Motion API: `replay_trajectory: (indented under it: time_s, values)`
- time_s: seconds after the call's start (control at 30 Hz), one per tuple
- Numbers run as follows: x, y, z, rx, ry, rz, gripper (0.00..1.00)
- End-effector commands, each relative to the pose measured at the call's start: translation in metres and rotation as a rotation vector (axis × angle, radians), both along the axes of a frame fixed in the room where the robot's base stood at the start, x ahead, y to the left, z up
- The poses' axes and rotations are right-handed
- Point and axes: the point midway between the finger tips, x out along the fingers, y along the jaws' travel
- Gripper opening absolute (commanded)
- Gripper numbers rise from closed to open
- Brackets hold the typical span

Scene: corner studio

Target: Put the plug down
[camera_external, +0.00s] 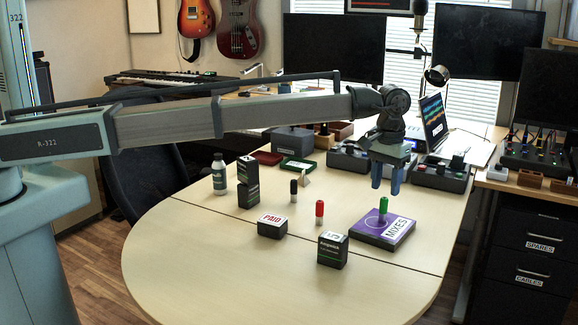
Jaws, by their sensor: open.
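My gripper (386,178) hangs over the right half of the table, pointing down, its blue fingers apart with nothing seen between them. Just below it, a green plug (383,205) stands upright on the purple box marked MIXES (370,231). The fingertips appear just above the plug's top; the exact gap is hard to judge. A red plug (319,212) stands upright on the bare table to the left. A smaller black plug (293,190) stands farther back, left of the red one.
On the table (200,262) are a PAID box (272,226), a dark box (332,250), stacked dark boxes (248,181) and a bottle (219,175). A green tray (298,164) and audio gear (440,178) line the back. The front left table is clear.

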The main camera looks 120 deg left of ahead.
Motion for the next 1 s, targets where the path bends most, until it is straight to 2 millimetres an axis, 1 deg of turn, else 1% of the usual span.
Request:
replay_trajectory:
  time_s: [0.03, 0.1, 0.2, 0.33, 0.5, 0.7, 0.8, 1.0]
  values:
    - [0.001, 0.0, 0.009, 0.001, -0.001, 0.0, 0.47]
    - [0.001, 0.0, 0.02, 0.001, -0.001, 0.0, 0.47]
    - [0.0, 0.0, 0.032, 0.0, 0.0, 0.0, 0.47]
    - [0.0, 0.0, 0.042, 0.001, -0.001, 0.0, 0.47]
    - [0.0, 0.0, 0.047, 0.0, 0.0, 0.0, 0.47]
    - [0.0, 0.0, 0.047, 0.0, 0.0, 0.0, 0.47]
    - [0.0, 0.0, 0.047, 0.0, 0.0, 0.0, 0.52]
    - [-0.001, 0.001, 0.047, 0.0, 0.0, 0.001, 0.52]
